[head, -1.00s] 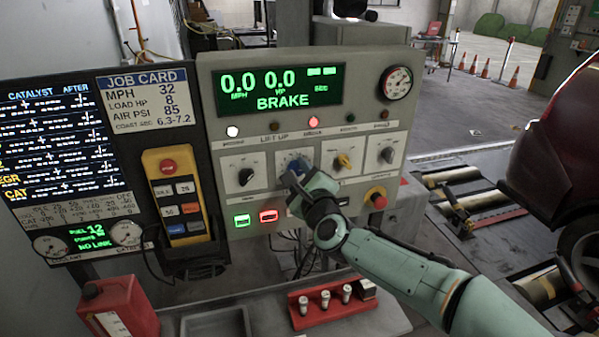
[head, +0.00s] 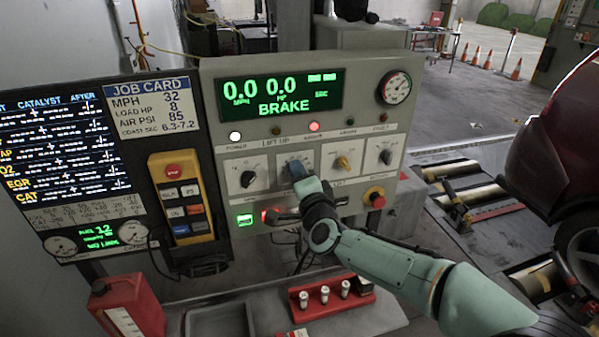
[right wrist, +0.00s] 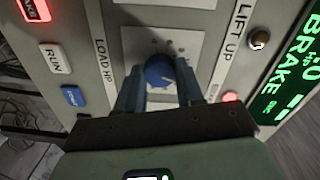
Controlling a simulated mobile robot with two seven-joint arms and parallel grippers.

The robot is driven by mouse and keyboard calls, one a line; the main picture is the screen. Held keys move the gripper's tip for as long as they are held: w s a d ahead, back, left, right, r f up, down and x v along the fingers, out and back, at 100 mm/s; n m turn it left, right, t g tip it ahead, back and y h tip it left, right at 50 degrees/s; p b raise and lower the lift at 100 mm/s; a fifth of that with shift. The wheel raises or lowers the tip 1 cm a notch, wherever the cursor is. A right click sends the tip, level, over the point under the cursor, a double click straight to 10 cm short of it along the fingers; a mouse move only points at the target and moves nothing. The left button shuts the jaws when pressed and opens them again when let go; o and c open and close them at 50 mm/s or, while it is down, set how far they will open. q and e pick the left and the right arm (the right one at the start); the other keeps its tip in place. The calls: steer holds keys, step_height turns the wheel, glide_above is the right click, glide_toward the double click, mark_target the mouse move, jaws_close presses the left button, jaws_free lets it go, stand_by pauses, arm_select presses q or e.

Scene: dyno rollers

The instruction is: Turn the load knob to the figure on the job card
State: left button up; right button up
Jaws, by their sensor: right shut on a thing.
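The blue load knob (right wrist: 159,70) sits on a light square plate beside the "LOAD" lettering in the right wrist view. In the head view my right gripper (head: 300,178) reaches it from below right and mostly covers it. The two blue-grey fingers (right wrist: 160,92) stand on either side of the knob and are shut on it. The knob's pointer and the scale figures are too small to read. The job card (head: 148,107) reads MPH 32, LOAD HP 8, AIR PSI 85. The green display (head: 279,95) shows 0.0 MPH, 0.0 HP and BRAKE. My left gripper is out of view.
A black knob (head: 248,179), a yellow knob (head: 342,163) and another black knob (head: 386,157) share the panel. A red stop button (head: 376,198) sits lower right. A yellow pendant (head: 181,200) hangs at left. A red can (head: 127,305) and red rack (head: 322,304) stand below.

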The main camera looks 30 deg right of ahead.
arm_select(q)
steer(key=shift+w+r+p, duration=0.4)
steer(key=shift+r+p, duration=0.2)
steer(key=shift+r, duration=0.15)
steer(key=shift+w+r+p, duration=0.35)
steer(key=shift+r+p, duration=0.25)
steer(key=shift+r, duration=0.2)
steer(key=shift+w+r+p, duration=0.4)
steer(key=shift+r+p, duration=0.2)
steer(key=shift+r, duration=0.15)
arm_select(e)
steer(key=shift+f+n+h, duration=0.1)
steer(key=shift+n+h, duration=0.4)
steer(key=shift+n, duration=5.7)
steer(key=o, duration=1)
